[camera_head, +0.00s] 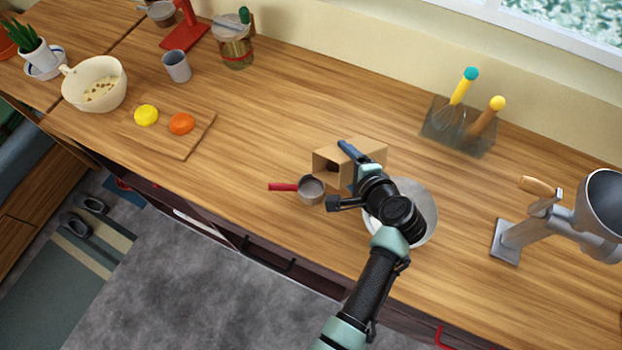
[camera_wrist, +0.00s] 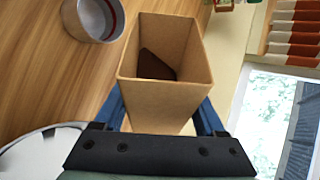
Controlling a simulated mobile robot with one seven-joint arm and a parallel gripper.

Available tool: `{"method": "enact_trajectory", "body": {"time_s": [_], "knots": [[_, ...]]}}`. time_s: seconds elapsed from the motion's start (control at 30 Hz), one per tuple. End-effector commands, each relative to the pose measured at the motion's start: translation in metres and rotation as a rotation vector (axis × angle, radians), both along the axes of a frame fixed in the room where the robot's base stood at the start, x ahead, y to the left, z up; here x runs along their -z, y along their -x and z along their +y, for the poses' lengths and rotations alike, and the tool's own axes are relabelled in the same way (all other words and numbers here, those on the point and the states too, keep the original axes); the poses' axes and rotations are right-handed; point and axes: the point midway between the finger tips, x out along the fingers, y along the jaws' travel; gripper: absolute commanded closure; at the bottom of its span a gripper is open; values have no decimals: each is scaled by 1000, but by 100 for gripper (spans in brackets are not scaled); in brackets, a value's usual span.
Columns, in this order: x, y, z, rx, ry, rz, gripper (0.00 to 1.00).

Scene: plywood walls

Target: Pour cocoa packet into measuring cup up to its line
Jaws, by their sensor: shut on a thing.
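The cocoa packet (camera_head: 373,151) is an open brown cardboard box. In the wrist view the packet (camera_wrist: 165,100) shows dark cocoa inside, low at its far side. My gripper (camera_head: 345,165) is shut on the packet, with a blue finger on either side of it in the wrist view (camera_wrist: 165,112). The packet is tilted, its open end toward the left in the head view. The measuring cup (camera_head: 312,189) is a small grey metal cup with a red handle (camera_head: 284,187), just left of the packet. In the wrist view the cup (camera_wrist: 92,20) looks empty, with a red line inside.
A pale bowl (camera_head: 425,210) sits under my wrist. A clear holder with utensils (camera_head: 458,130) stands behind, and a grey mixer (camera_head: 560,225) is at right. A cutting board (camera_head: 190,140) with yellow and orange pieces lies at left. The counter between board and cup is clear.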

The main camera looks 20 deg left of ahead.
Motion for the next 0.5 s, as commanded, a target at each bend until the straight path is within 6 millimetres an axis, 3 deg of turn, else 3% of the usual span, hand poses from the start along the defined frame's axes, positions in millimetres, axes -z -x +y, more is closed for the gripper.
{"method": "enact_trajectory", "body": {"time_s": [0.5], "knots": [[1,0,0,1,19,-32,95]]}}
